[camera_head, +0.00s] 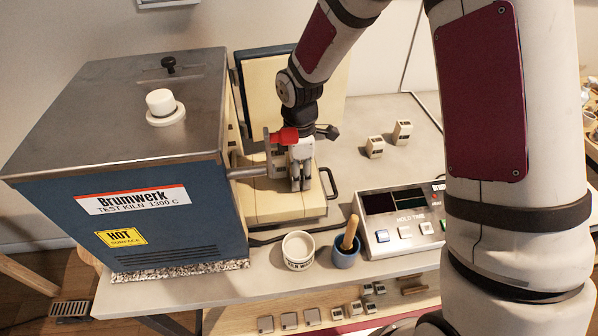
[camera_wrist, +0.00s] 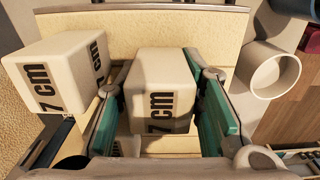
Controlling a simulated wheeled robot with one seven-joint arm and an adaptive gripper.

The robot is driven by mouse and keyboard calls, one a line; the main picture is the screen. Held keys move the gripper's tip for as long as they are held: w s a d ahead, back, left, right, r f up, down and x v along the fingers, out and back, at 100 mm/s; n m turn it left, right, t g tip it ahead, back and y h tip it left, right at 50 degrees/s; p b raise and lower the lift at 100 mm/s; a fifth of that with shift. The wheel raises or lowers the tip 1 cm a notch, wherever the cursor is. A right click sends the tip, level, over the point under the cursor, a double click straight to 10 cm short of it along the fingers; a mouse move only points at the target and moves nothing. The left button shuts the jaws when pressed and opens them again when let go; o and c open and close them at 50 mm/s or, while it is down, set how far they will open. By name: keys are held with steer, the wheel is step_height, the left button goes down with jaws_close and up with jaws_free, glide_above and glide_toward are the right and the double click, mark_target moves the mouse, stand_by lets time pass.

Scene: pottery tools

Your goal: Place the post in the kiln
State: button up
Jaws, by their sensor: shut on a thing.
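The kiln (camera_head: 120,150) is a blue box with a steel top, at the left in the head view. A cream slab (camera_head: 262,208) with a dark handle sticks out at its right side. My gripper (camera_head: 300,180) points down over this slab. In the wrist view my gripper (camera_wrist: 160,95) is shut on a cream post (camera_wrist: 158,70) marked "7 cm", held between green pads. A second "7 cm" post (camera_wrist: 62,62) is just left of the left finger. A cream surface lies beneath both; I cannot tell whether the held post touches it.
A cream-faced panel (camera_head: 275,85) stands upright behind. A white cup (camera_head: 298,251), a blue pot (camera_head: 345,255) with a wooden handle and a control box (camera_head: 402,222) are at the front. Two small blocks (camera_head: 375,147) (camera_head: 402,132) stand on clear table at the back right.

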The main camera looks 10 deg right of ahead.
steer(key=shift+f, duration=0.1)
steer(key=o, duration=1)
